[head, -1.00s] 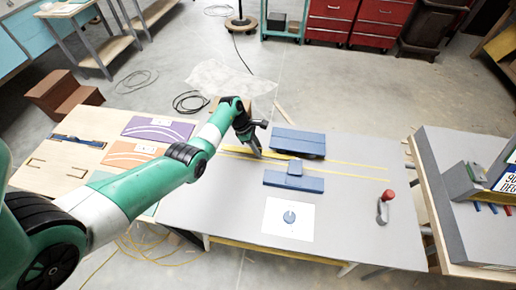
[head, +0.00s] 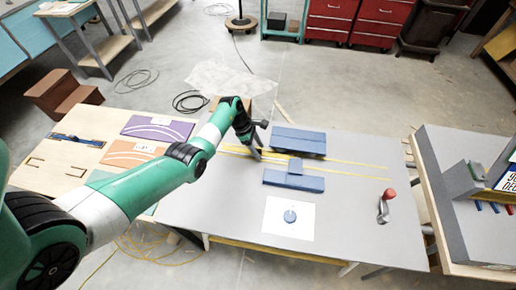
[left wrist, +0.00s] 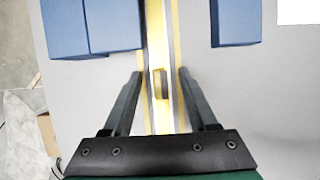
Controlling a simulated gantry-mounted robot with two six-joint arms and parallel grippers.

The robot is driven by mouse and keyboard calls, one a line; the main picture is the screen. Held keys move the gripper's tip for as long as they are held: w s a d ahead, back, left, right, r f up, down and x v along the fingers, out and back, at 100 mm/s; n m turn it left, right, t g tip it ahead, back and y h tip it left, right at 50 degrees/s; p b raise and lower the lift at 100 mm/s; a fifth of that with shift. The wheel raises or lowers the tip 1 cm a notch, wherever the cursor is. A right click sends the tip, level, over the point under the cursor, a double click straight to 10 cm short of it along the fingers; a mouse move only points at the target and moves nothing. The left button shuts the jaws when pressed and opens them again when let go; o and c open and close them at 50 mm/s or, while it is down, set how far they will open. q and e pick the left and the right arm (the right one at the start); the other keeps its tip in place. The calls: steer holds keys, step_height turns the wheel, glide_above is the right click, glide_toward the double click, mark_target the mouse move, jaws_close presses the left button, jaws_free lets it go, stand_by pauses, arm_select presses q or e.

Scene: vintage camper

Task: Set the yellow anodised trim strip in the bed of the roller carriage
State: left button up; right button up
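A yellow strip (left wrist: 155,60) lies lengthwise between my left gripper's fingers in the left wrist view, with a short darker yellow piece (left wrist: 161,85) on it. In the head view the yellow strip (head: 234,150) lies along the grey table, partly hidden by the gripper. My left gripper (head: 257,157) is low over it, its fingers apart on either side with visible gaps. I cannot tell which is the carriage bed. My right gripper is out of view.
Two thin yellow lines (head: 350,169) run right across the grey table (head: 345,225). A red-knobbed crank (head: 384,207) stands at right and a white sheet (head: 278,229) lies in front. A wooden board with purple (head: 158,129) and orange (head: 132,155) panels is at left.

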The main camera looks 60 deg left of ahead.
arm_select(q)
steer(key=shift+r, duration=0.1)
steer(key=p+v, duration=0.4)
steer(key=v, duration=0.7)
steer(key=shift+r, duration=0.2)
